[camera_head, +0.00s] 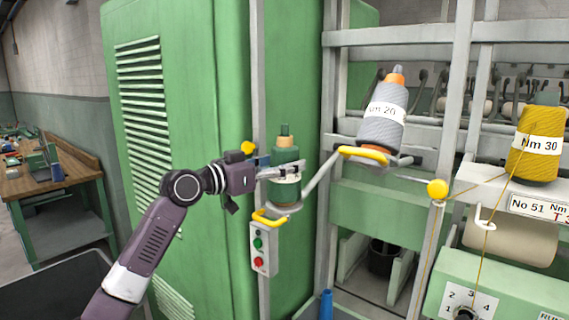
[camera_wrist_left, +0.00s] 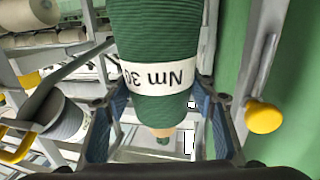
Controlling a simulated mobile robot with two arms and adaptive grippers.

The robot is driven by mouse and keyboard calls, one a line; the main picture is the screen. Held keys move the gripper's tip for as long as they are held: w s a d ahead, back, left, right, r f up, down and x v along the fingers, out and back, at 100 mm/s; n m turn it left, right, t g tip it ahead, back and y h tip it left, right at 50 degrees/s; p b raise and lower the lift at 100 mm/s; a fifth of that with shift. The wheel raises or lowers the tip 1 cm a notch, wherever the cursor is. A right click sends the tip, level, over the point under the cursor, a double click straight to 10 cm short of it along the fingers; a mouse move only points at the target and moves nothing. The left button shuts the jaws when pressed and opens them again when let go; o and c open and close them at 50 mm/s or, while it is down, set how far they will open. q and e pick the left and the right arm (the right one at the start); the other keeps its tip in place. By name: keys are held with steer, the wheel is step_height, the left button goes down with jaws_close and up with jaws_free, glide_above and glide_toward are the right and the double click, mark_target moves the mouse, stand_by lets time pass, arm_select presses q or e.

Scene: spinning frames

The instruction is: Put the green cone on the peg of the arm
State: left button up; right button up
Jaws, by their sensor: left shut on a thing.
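The green cone (camera_head: 287,188) stands upright, with a white band, a tan top and a small dark green tip above it. My left gripper (camera_head: 284,172) is shut on it around the band. In the left wrist view, the cone (camera_wrist_left: 160,50) sits between the blue fingers, its label "Nm 30" upside down. The grey arm (camera_head: 318,184) ends at the cone's base, with a yellow handle (camera_head: 268,218) below it. The cone's base is over the arm's end; I cannot tell whether it rests there. The cone hides most of the peg. My right gripper is not in view.
A grey cone (camera_head: 380,125) "Nm 20" stands on another holder with a yellow handle (camera_head: 363,155). A yellow cone (camera_head: 535,165) is at right. A button box (camera_head: 263,249) hangs below the arm. A green cabinet (camera_head: 190,60) stands close behind my left arm.

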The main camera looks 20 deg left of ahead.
arm_select(q)
steer(key=o, duration=1.6)
steer(key=shift+r, duration=0.1)
steer(key=shift+f, duration=0.2)
steer(key=shift+s+a, duration=0.25)
steer(key=shift+s, duration=0.1)
steer(key=v, duration=1.1)
steer(key=shift+s+r, duration=0.1)
